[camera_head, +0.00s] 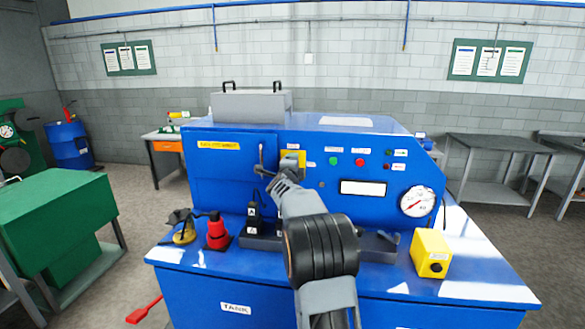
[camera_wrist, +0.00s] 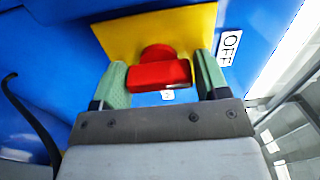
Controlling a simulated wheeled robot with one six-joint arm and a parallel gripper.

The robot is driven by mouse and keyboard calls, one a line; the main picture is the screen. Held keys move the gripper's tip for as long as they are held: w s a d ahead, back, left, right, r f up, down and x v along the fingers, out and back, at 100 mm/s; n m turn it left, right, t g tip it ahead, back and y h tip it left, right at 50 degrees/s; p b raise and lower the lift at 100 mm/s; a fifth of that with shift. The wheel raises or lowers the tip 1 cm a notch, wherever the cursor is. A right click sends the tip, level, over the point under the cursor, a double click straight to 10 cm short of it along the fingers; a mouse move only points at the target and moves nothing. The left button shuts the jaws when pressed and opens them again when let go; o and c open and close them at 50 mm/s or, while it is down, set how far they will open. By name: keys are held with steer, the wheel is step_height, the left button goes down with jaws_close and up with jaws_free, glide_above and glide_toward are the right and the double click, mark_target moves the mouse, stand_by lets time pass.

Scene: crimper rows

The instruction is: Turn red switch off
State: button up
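The red switch (camera_wrist: 160,75) has a red block-shaped handle on a yellow plate (camera_wrist: 110,35), fixed to the blue panel. In the wrist view, its handle lies between the two green fingers of my gripper (camera_wrist: 164,78), with its long side running from finger to finger. The fingers look open, with a narrow gap at the right; contact at the left is unclear. A white OFF label (camera_wrist: 229,47) is right of the plate. In the head view, my gripper (camera_head: 268,168) is at the panel beside the yellow plate (camera_head: 297,156), and the red handle is hidden there.
The blue machine (camera_head: 222,158) has buttons, a white display (camera_head: 363,188) and a gauge (camera_head: 417,201). On its ledge are a red tool (camera_head: 217,233), black blocks (camera_head: 253,217) and a yellow box (camera_head: 431,252). A dark cable (camera_wrist: 25,115) hangs left of my gripper in the wrist view.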

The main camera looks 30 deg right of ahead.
steer(key=shift+o, duration=1.4)
steer(key=b+v, duration=0.4)
steer(key=v, duration=1)
steer(key=shift+w, duration=0.1)
